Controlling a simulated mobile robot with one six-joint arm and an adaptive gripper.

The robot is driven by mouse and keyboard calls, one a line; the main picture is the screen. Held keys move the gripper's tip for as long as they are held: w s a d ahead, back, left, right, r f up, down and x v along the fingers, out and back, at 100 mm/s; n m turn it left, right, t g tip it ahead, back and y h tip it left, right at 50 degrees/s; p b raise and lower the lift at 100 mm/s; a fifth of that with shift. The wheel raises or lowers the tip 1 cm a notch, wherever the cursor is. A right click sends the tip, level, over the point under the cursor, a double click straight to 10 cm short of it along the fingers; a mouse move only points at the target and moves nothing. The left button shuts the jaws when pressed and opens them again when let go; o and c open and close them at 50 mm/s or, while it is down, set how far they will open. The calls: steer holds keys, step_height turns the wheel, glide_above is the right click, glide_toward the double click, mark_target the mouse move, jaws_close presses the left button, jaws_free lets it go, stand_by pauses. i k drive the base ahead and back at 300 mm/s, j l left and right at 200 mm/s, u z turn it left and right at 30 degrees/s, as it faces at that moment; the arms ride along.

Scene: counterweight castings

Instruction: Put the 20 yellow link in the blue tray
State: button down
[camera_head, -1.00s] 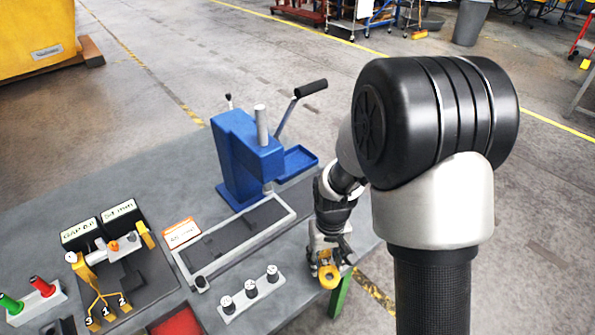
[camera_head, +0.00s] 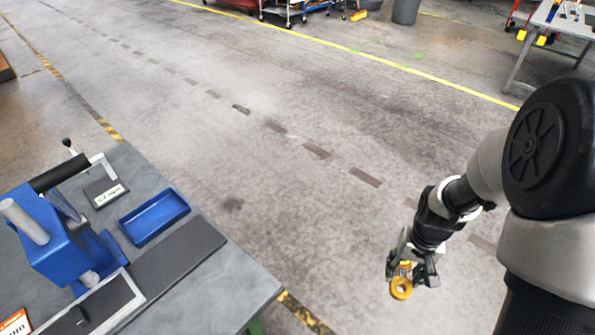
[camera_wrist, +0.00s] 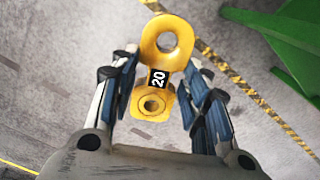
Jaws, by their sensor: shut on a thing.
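My gripper (camera_head: 413,272) is shut on the yellow link (camera_head: 401,289) and holds it in the air over the bare floor, right of the table. In the wrist view the yellow link (camera_wrist: 162,42) sits between the two fingers; it has a large ring at one end, a small hole at the other and a black label reading 20. The blue tray (camera_head: 153,216) lies on the grey table near its far right edge, left of my gripper. It looks empty.
The blue press (camera_head: 42,245) with its black-handled lever stands left of the tray. A small dark block with a white label (camera_head: 108,195) lies behind the tray. A dark mat (camera_head: 180,262) lies in front. The table's right corner (camera_head: 265,290) is bare.

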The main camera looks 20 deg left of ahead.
mark_target(155, 218)
steer(key=i+l, duration=0.25)
steer(key=i, duration=0.2)
steer(key=i+l+u, duration=0.15)
steer(key=i, duration=0.3)
steer(key=i+l, duration=0.35)
steer(key=i+j+u, duration=0.1)
steer(key=u, duration=0.3)
steer(key=i+u, duration=0.2)
steer(key=u, duration=0.2)
steer(key=i+u, duration=0.2)
steer(key=u, duration=0.2)
steer(key=i+u, duration=0.15)
steer(key=u, duration=0.25)
steer(key=i+l+u, duration=0.15)
steer(key=u, duration=0.25)
